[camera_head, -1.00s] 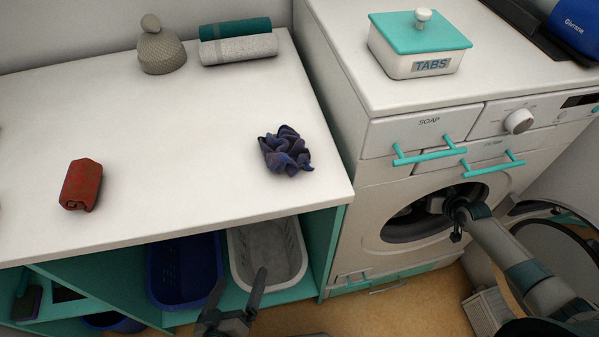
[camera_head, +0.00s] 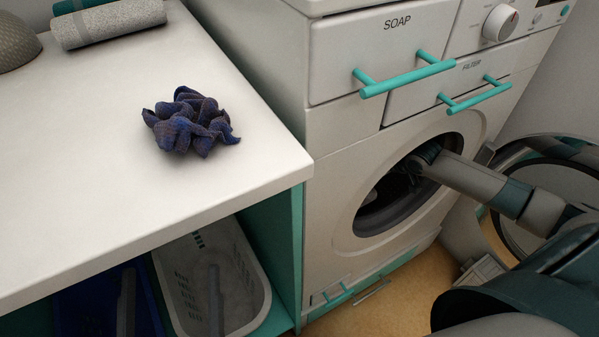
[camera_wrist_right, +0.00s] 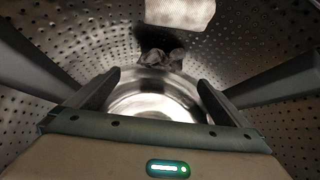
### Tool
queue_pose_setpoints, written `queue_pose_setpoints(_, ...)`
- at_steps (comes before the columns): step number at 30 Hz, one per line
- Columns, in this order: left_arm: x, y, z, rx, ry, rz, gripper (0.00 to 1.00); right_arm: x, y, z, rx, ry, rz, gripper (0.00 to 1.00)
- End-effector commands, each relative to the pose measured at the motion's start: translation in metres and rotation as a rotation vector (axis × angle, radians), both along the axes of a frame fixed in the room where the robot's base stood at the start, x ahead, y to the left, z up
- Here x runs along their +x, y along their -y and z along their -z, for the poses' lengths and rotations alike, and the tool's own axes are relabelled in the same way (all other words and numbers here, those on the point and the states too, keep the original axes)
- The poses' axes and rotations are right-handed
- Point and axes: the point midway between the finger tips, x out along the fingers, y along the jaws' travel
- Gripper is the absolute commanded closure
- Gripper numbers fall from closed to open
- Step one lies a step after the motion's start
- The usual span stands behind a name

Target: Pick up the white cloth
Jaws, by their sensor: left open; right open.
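In the right wrist view, a pale, woven-looking piece (camera_wrist_right: 180,12), apparently the white cloth, is cut off by the top edge inside the perforated metal drum (camera_wrist_right: 245,45). A small grey crumpled thing (camera_wrist_right: 160,58) lies below it; I cannot tell what it is. My right gripper (camera_wrist_right: 159,78) is open and empty, its fingertips apart and short of both. In the head view, my right arm reaches through the round door opening of the washing machine (camera_head: 335,165), which hides that gripper.
A crumpled dark blue cloth (camera_head: 190,122) lies on the white counter (camera_head: 80,200). A grey basket (camera_head: 255,285) and a blue basket (camera_head: 75,305) stand underneath. The machine's open door (camera_head: 535,165) is at right. Turquoise handles (camera_head: 408,76) stick out above the opening.

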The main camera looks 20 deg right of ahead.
Motion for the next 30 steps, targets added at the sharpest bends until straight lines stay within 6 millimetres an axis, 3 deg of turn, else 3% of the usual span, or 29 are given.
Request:
queue_pose_setpoints(17, -0.004, -0.001, -0.007, -0.013, 0.042, -0.003, 0.0, 0.004, -0.002, 0.005, 0.001, 0.0, -0.002, 0.0)
queue_pose_setpoints(23, -0.015, -0.004, -0.024, -0.053, 0.152, -0.009, 0.0, 0.018, -0.006, 0.02, 0.002, 0.001, -0.003, 0.0)
queue_pose_setpoints(30, -0.009, -0.019, -0.049, -0.087, 0.298, -0.038, 0.0, 0.041, -0.012, 0.044, 0.001, 0.0, -0.002, 0.0)
